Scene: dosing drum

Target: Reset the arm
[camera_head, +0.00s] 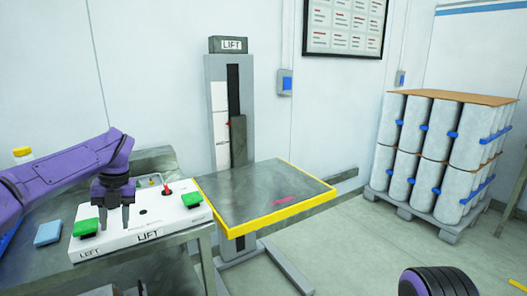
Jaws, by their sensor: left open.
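My left arm (70,170) is purple and comes in from the left. A small red-topped switch (167,190) stands near the back of the box. Whether the fingertips touch the box I cannot tell. My right gripper is not in view.
A lift (217,130) with a yellow-edged platform (235,188) stands right of the bench; a pink mark lies on the platform. A blue block (48,233) lies left of the box. Wrapped drums on a pallet (435,222) stand at the right. Floor between is open.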

